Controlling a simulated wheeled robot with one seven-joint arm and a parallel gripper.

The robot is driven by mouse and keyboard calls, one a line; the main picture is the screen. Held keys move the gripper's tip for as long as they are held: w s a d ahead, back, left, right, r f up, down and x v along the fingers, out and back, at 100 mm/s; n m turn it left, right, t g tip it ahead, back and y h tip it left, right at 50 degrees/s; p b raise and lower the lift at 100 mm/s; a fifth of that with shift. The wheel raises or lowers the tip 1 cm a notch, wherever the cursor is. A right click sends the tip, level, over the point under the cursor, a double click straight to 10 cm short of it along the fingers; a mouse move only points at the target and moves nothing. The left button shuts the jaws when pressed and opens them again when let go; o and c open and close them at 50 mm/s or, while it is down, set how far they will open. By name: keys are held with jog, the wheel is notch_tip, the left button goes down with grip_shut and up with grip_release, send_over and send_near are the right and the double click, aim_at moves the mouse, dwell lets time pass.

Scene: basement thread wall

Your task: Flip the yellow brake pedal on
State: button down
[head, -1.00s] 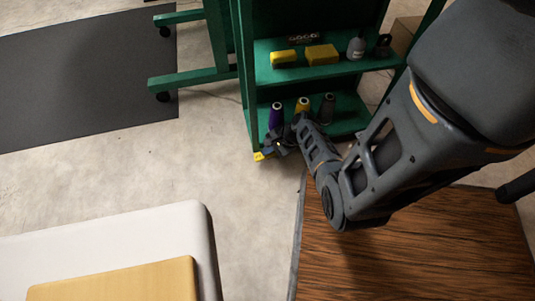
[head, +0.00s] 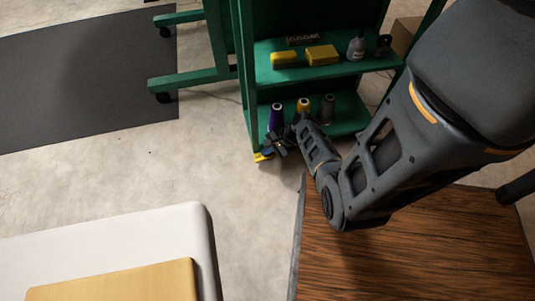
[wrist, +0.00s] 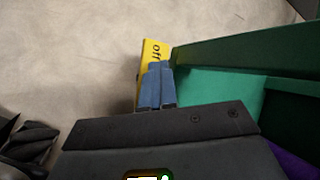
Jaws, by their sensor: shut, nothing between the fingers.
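The yellow brake pedal (head: 262,156) sits low at the front left foot of the green shelf unit, near the floor. In the wrist view the yellow pedal (wrist: 153,48) shows dark lettering that reads "off". My gripper (head: 277,147) is right at the pedal in the head view. In the wrist view my gripper (wrist: 157,68) has its two bluish fingers together, with nothing between them. The fingertips overlap the near part of the pedal and hide it. I cannot tell whether they touch it.
The green shelf unit (head: 252,90) stands beside the pedal. Its lower shelf holds a purple cone (head: 276,117), a yellow cone (head: 303,105) and a grey cone (head: 327,108). A wooden tabletop (head: 420,245) lies under my arm. Bare floor (head: 215,150) is clear to the left.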

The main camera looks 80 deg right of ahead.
aim_at(266, 156)
jog(key=shift+s+a+f+p, duration=0.2)
jog(key=shift+s+f+p, duration=0.2)
jog(key=shift+s+f, duration=0.15)
jog(key=shift+s+r, duration=0.1)
jog(key=shift+r+p, duration=0.5)
jog(key=shift+p, duration=0.1)
jog(key=r+p, duration=0.2)
jog(key=w+r+p, duration=0.1)
jog(key=r+p, duration=0.1)
jog(key=shift+w+a+r, duration=0.1)
jog(key=shift+w+a, duration=0.05)
jog(key=shift+w+r, duration=0.15)
